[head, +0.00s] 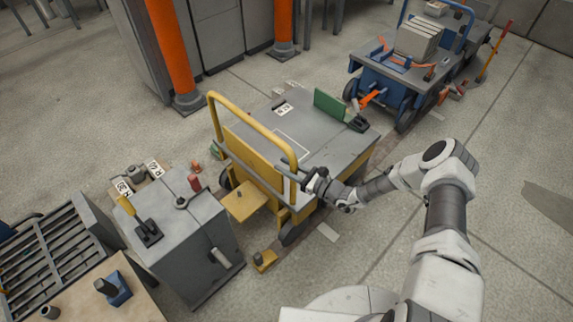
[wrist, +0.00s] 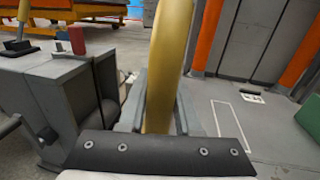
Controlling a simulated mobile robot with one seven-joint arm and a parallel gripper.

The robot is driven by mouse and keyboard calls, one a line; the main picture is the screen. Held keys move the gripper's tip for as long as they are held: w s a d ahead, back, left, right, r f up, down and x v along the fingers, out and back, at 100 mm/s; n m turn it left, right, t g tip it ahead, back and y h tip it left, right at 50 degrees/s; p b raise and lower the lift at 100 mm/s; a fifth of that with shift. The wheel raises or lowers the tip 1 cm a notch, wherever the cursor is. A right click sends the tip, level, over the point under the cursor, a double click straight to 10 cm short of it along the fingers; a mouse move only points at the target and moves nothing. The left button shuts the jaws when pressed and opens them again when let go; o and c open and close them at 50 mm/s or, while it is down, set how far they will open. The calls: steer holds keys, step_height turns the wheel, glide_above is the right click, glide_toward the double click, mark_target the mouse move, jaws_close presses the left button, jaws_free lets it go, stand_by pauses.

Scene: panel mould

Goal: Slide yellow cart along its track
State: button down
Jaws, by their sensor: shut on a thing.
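The yellow cart (head: 259,163) stands in the middle of the head view, with a grey deck (head: 320,150) and a tall yellow push handle (head: 252,124) at its left end. My gripper (head: 289,172) is at the near upright of that handle and is shut on it. In the wrist view the handle bar (wrist: 168,65) runs upward between my fingers (wrist: 160,115). A green plate (head: 329,104) stands on the deck near its far edge. The track lies at floor level and is mostly hidden under the cart.
A grey cabinet (head: 186,237) with a lever and red knob stands close left of the cart. A blue cart (head: 392,82) with grey blocks stands at the back right. Orange posts (head: 171,45) rise behind. The floor at the right (head: 510,170) is clear.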

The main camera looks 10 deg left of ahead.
steer(key=shift+s+a+f, duration=0.2)
steer(key=shift+s+a, duration=0.05)
steer(key=shift+s, duration=0.2)
steer(key=c, duration=0.6)
jaws_free()
steer(key=shift+w+r, duration=0.1)
steer(key=shift+d, duration=0.15)
steer(key=p+v, duration=0.2)
steer(key=v, duration=1.5)
steer(key=shift+p, duration=0.35)
steer(key=shift+d+r, duration=0.1)
steer(key=shift+d, duration=0.05)
